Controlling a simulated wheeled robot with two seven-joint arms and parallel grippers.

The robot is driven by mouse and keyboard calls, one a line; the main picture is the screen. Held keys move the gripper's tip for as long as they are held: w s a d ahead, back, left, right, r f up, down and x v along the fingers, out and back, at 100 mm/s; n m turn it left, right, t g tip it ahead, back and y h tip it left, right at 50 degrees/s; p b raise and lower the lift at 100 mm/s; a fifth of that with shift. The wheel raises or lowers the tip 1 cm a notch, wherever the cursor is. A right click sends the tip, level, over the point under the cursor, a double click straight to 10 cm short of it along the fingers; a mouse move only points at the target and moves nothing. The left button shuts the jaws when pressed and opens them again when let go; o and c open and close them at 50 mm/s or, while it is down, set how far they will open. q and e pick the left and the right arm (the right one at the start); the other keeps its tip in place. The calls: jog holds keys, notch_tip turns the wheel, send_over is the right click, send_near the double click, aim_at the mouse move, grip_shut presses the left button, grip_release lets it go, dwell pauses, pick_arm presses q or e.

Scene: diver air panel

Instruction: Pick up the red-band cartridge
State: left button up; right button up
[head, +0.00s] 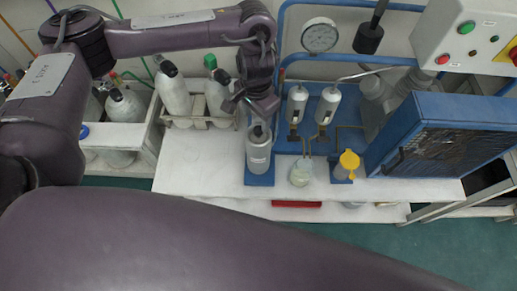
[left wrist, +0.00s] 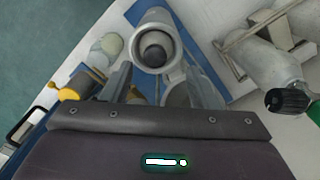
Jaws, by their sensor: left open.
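No red band shows clearly on any cylinder, so I cannot tell which is the red-band cartridge. A grey cylinder with a dark top (head: 258,158) stands upright on a blue base plate. My left gripper (head: 252,108) is above it, pointing down with its jaws open. In the left wrist view the cylinder (left wrist: 154,22) shows just beyond and between the open fingers of the left gripper (left wrist: 163,80), with its round dark end facing me. I cannot tell whether the fingers touch it. My right gripper is not in view.
Grey bottles (head: 174,92) stand in a white rack to the left. Two small grey cylinders (head: 327,105) hang on the blue panel. A glass jar (head: 300,174) and a yellow-topped cup (head: 347,165) stand to the right, before a blue box (head: 445,130). The white bench (head: 200,176) is clear at left.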

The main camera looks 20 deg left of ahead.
aim_at(259, 129)
pick_arm(q)
jog(key=f, duration=0.1)
jog(key=f+b, duration=0.1)
jog(key=f, duration=0.3)
jog(key=shift+s+d, duration=0.15)
jog(key=shift+d, duration=0.2)
jog(key=shift+f, duration=0.4)
grip_shut()
jog(key=shift+r, duration=0.1)
